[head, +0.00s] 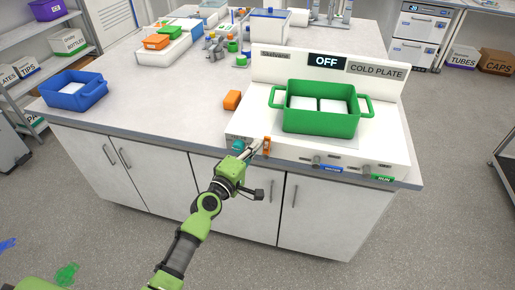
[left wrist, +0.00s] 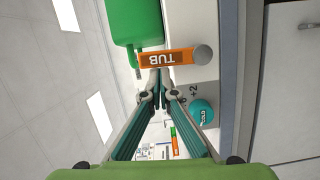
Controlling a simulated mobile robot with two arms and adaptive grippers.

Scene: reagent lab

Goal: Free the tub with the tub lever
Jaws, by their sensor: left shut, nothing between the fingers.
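The green tub (head: 319,122) sits on the white cold plate (head: 392,146), with two white blocks inside it. The cold plate's display reads OFF. The orange tub lever (head: 267,146) stands at the plate's front left; in the left wrist view the lever (left wrist: 180,57) shows the word TUB and a round grey end. My left gripper (head: 259,148) is shut and empty, its tips right beside the lever; in the left wrist view the fingertips (left wrist: 160,82) lie close to the lever's edge. I cannot tell whether they touch it. My right gripper is not in view.
A teal knob (left wrist: 201,112) is close beside my left fingers. Blue and green labels mark the plate's front edge. A blue tub (head: 75,92) stands at the far left of the counter. The counter between is clear.

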